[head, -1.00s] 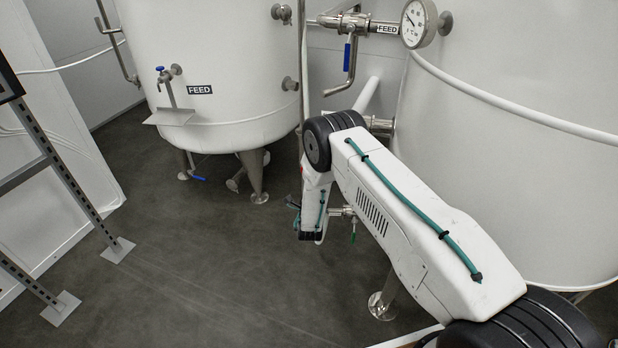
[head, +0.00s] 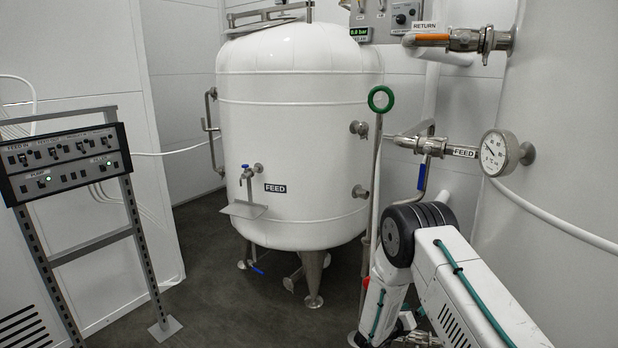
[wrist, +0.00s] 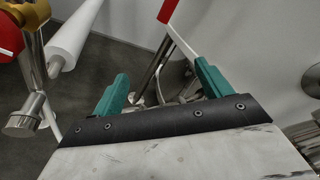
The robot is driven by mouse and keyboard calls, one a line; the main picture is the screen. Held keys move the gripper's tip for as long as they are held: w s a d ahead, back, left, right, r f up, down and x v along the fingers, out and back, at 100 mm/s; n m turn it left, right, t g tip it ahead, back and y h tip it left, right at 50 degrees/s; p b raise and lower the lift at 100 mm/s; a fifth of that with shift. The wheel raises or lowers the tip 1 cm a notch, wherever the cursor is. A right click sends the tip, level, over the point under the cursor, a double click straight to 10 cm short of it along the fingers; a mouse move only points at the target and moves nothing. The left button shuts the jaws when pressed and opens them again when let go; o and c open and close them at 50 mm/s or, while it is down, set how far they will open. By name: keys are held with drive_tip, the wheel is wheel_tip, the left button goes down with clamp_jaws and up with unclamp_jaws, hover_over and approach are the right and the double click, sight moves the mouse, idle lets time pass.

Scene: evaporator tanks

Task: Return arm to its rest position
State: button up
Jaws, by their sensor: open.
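My arm (head: 465,285) comes into the head view from the lower right, with a black joint at its elbow and its forearm hanging downward. Its end is cut off by or close to the bottom edge of the head view. In the wrist view my gripper (wrist: 157,88) shows two green fingers set wide apart on a dark mounting bar. It is open, and nothing is held between the fingers. Metal pipework and a red and white bar show beyond the fingers, apart from them as far as I can tell.
A white FEED tank (head: 300,150) stands at the centre back. A gauge (head: 500,152) and FEED pipe (head: 435,147) lie beside my arm at right. A control panel (head: 65,165) on a metal frame stands at left. Grey floor (head: 205,270) is clear between them.

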drive_tip(key=s+d+r+m+g+y, duration=0.1)
drive_tip(key=s+d+r+m+g, duration=0.1)
drive_tip(key=s+r+m+g, duration=0.7)
drive_tip(key=s+d+r+m+g, duration=0.3)
drive_tip(key=s+r+m+g, duration=0.1)
drive_tip(key=s+r+m, duration=0.85)
drive_tip(key=s+a+r+m+t+y, duration=0.1)
drive_tip(key=s+a+r+m+y, duration=0.3)
drive_tip(key=s+r, duration=0.2)
drive_tip(key=s+a+r+m+t+y, duration=0.1)
drive_tip(key=s+a+r+m+y, duration=0.3)
drive_tip(key=s+r, duration=0.3)
drive_tip(key=s+a+r+m+t+y, duration=0.1)
drive_tip(key=s+a+r+m+y, duration=0.3)
drive_tip(key=s, duration=0.8)
wheel_tip(320, 180, up, 3)
drive_tip(key=shift+s+f+t+y, duration=0.15)
drive_tip(key=shift+t+y, duration=0.15)
drive_tip(key=shift+t, duration=0.1)
drive_tip(key=shift+a, duration=0.1)
